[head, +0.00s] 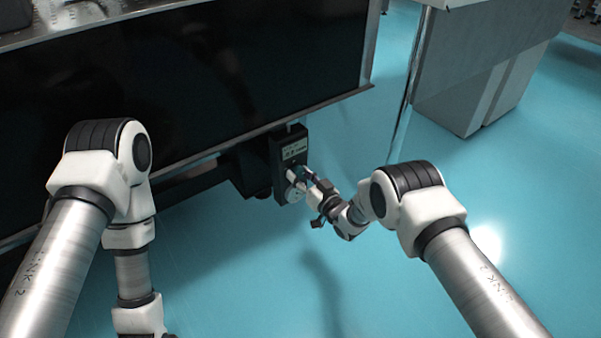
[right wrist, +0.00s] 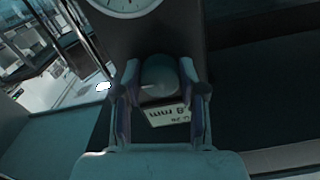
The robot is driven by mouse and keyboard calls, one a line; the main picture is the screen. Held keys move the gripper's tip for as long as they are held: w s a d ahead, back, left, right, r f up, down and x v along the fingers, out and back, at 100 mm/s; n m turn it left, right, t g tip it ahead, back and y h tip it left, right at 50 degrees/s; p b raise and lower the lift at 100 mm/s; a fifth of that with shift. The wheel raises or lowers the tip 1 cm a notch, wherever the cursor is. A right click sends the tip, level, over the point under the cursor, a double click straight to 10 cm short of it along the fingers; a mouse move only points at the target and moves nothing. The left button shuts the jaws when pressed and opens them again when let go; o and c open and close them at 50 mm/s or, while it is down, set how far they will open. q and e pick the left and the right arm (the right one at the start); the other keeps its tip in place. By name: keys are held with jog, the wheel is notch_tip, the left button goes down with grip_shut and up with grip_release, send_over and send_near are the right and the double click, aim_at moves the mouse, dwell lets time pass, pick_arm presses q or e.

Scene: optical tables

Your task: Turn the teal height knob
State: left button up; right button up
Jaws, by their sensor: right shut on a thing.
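The height knob (right wrist: 160,76) is a rounded grey-teal knob in the right wrist view, with a light mark on its face. It sits on a dark control box (head: 277,152) fixed at the table's lower edge. My right gripper (right wrist: 159,82) is shut on the knob, one finger on each side. In the head view the right gripper (head: 303,175) reaches the box's front and largely hides the knob. My left arm is bent at the left, and its gripper is out of the picture.
The box carries a white label (head: 295,149) and a round white dial (head: 295,192), which also shows in the right wrist view (right wrist: 126,4). A large black table side (head: 200,75) stands behind. A grey cabinet (head: 470,85) is at the upper right. The teal floor (head: 240,270) is clear.

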jog(key=m+p, duration=0.1)
jog(key=m, duration=0.4)
jog(key=shift+r+m, duration=0.1)
jog(key=shift+m, duration=0.2)
jog(key=m+p, duration=0.1)
jog(key=m, duration=0.4)
jog(key=shift+m, duration=0.3)
jog(key=o, duration=1.1)
jog(key=shift+o, duration=0.2)
jog(key=v, duration=1.2)
jog(key=shift+a, duration=0.1)
